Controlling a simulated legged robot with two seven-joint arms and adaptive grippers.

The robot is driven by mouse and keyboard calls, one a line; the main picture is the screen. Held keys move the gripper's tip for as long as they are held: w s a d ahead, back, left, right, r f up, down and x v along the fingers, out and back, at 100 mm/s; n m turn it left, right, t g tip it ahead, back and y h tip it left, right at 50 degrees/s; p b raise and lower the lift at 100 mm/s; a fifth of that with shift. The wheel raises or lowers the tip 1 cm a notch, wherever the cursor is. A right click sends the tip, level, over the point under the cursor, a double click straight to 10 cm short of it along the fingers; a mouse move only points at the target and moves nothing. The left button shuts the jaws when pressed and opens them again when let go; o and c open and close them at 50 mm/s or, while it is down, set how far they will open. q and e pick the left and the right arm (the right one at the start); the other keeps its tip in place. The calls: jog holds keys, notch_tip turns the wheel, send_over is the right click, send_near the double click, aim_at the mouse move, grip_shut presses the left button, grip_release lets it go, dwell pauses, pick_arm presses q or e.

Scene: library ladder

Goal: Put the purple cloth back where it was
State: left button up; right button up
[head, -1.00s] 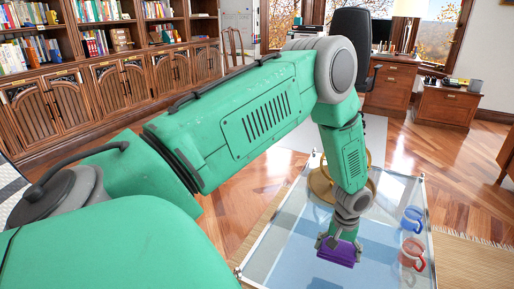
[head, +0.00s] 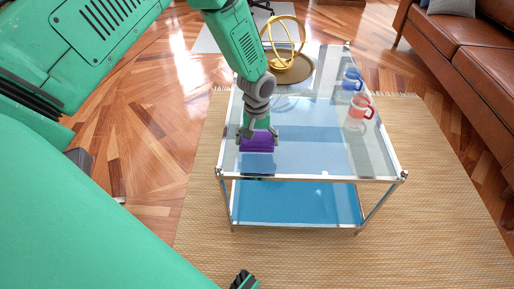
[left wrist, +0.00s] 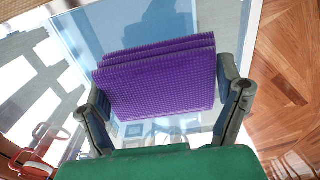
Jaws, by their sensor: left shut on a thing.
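The purple cloth (head: 257,143) is folded and held between the fingers of my left gripper (head: 258,134), over the near left part of the glass table (head: 312,150). In the left wrist view the cloth (left wrist: 158,80) fills the middle, with a finger of the left gripper (left wrist: 165,105) on each side of it. Glass shows beyond the cloth; I cannot tell whether the cloth touches it. My right gripper shows only as a dark tip (head: 243,281) at the bottom edge of the head view, too little to tell its state.
A blue mug (head: 351,80) and a red mug (head: 357,112) stand on the table's right side. A gold ring ornament (head: 286,45) stands on a round tray (head: 290,73) at the back. A brown sofa (head: 460,60) is at right. The table's front middle is clear.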

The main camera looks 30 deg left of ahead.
aim_at(258, 155)
pick_arm(q)
notch_tip(258, 155, down, 3)
jog(key=shift+f+b, duration=0.2)
jog(key=shift+b, duration=0.4)
jog(key=shift+d+f, duration=0.1)
jog(key=shift+f, duration=0.1)
jog(key=shift+r, duration=0.15)
jog(key=shift+f, duration=0.2)
jog(key=o, duration=1)
jog(key=shift+f, duration=0.1)
jog(key=shift+c, duration=0.2)
